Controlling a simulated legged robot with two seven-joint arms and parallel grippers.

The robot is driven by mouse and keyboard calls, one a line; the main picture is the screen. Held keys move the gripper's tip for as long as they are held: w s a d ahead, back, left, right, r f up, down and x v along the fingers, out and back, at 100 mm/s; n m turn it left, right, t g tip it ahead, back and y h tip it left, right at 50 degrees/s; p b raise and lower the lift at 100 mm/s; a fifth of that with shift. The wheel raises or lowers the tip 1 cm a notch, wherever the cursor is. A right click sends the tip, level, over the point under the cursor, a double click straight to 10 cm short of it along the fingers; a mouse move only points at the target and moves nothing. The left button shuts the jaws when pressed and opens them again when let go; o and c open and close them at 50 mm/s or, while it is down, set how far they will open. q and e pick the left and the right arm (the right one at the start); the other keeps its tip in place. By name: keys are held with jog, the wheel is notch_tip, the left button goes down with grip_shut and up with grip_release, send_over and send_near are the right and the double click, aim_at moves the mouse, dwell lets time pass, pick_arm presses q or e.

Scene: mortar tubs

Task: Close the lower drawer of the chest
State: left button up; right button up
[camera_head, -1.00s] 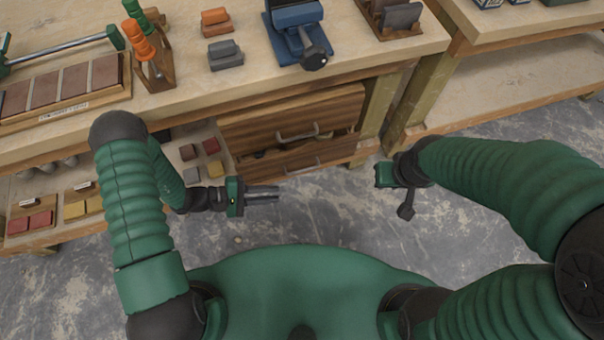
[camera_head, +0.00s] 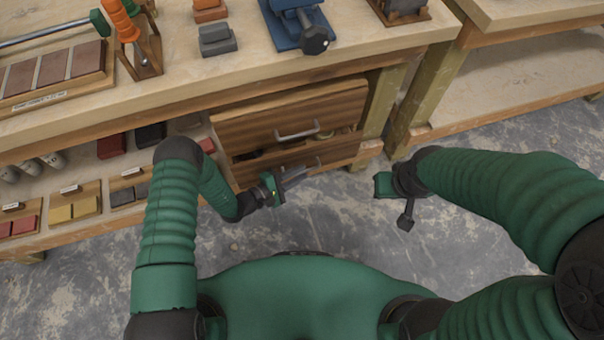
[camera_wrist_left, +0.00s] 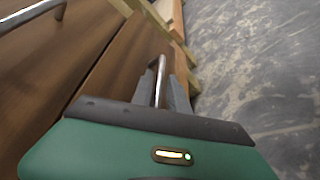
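The wooden chest sits under the bench in the head view. Its lower drawer (camera_head: 330,155) is pulled out partway, with a dark gap and some contents showing above its front. The upper drawer (camera_head: 290,115) appears shut. My left gripper (camera_head: 298,175) is at the lower drawer's metal handle (camera_head: 316,164). In the left wrist view the handle (camera_wrist_left: 162,72) runs between the two grey fingers (camera_wrist_left: 160,95), which look apart; contact is unclear. My right gripper (camera_head: 407,215) hangs over the floor, right of the chest, away from it; its fingers are unclear.
The bench top (camera_head: 190,75) above carries a blue tool (camera_head: 295,25), grey blocks (camera_head: 216,40) and a tile tray (camera_head: 50,80). A lower shelf with colored samples (camera_head: 75,208) lies left of the chest. A bench leg (camera_head: 385,100) stands to its right. The floor in front is free.

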pick_arm(q)
jog(key=shift+x, duration=0.8)
jog(key=shift+c, duration=0.3)
grip_shut()
dwell(0.5)
